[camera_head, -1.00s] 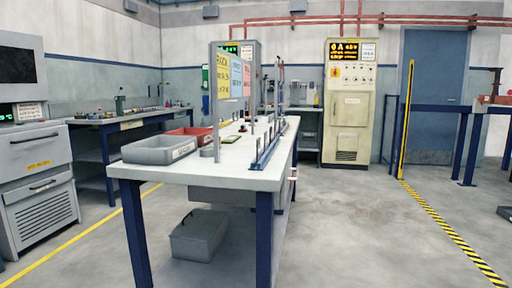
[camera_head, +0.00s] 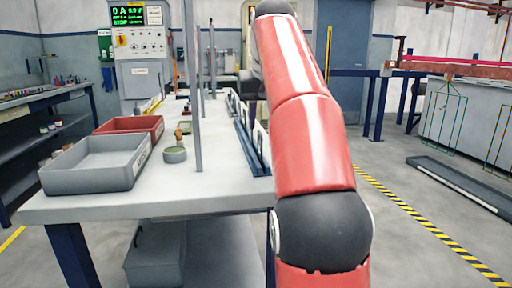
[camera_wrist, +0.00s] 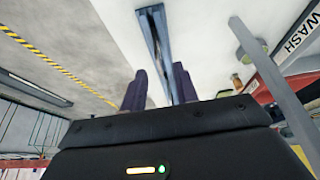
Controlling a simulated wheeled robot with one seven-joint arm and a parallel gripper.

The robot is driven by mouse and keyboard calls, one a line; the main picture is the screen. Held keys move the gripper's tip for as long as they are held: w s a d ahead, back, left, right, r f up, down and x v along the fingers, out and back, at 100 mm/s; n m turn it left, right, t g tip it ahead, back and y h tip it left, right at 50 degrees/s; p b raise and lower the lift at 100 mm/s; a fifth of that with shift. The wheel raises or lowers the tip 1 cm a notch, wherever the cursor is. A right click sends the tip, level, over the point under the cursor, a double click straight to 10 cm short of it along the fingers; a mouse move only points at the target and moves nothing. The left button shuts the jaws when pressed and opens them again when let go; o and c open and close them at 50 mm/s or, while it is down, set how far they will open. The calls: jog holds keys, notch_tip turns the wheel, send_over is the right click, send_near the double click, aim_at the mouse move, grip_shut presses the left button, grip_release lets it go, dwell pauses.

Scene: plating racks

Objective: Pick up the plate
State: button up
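A blue rail-like rack (camera_head: 246,143) runs along the right side of the white worktable (camera_head: 200,195). Thin, pale upright edges show at the rack beside my arm, but I cannot tell which is the plate. In the wrist view the rack (camera_wrist: 152,30) lies beyond my gripper (camera_wrist: 160,88). Its two dark fingers stand apart, with the rack visible between them and no object seen held. In the head view my red arm covers part of the rack and hides my gripper.
A grey tray (camera_head: 95,165) and a red tray (camera_head: 130,125) sit on the table's left. A round green-topped pot (camera_head: 175,154) and upright posts (camera_head: 193,80) stand near the rack. A grey bin (camera_head: 155,262) is below.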

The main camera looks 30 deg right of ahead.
aim_at(260, 132)
jog(key=shift+w+d+r+x, duration=0.1)
jog(key=shift+w+x, duration=0.1)
jog(key=shift+x, duration=1.05)
jog(key=shift+w+d+r+x, duration=0.1)
jog(key=shift+w+x, duration=0.05)
jog(key=shift+x, duration=1.15)
jog(key=shift+w+d+r+x, duration=0.1)
jog(key=shift+w+x, duration=0.1)
jog(key=shift+x, duration=1.05)
grip_shut()
